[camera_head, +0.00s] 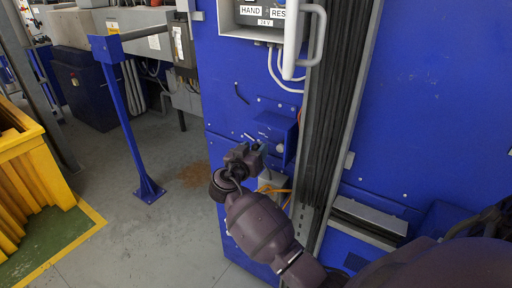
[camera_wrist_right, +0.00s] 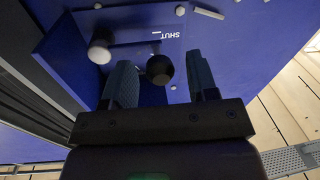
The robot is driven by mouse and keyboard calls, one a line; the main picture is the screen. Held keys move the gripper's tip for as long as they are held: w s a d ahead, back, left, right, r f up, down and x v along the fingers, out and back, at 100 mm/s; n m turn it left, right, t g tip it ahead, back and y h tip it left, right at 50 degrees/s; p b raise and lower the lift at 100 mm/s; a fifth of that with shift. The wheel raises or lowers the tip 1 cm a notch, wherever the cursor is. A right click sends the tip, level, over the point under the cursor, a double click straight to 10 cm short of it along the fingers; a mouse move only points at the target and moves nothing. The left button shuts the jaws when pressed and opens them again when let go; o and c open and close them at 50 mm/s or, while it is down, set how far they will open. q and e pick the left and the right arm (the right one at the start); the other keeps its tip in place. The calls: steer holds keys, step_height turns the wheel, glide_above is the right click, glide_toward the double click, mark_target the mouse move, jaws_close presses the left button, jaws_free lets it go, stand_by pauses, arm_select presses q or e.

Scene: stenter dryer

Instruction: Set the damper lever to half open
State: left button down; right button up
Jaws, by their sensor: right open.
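The damper lever shows in the right wrist view as a dark round knob (camera_wrist_right: 160,69) in front of a blue panel. White lettering reading SHUT (camera_wrist_right: 171,35) is on the panel close beside it. My right gripper (camera_wrist_right: 160,60) is open, with one finger on each side of the knob and visible gaps to it. In the head view my right gripper (camera_head: 250,153) is at the blue bracket (camera_head: 273,128) low on the machine's front; it hides the dark knob there. My left gripper is not in view.
A pale knob (camera_wrist_right: 100,51) sits near the left finger in the wrist view. A cable channel (camera_head: 335,110) runs down on the right.

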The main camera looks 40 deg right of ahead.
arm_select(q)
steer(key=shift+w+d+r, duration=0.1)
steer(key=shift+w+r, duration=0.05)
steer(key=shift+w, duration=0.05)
arm_select(e)
steer(key=shift+w+d, duration=0.25)
steer(key=shift+d, duration=0.25)
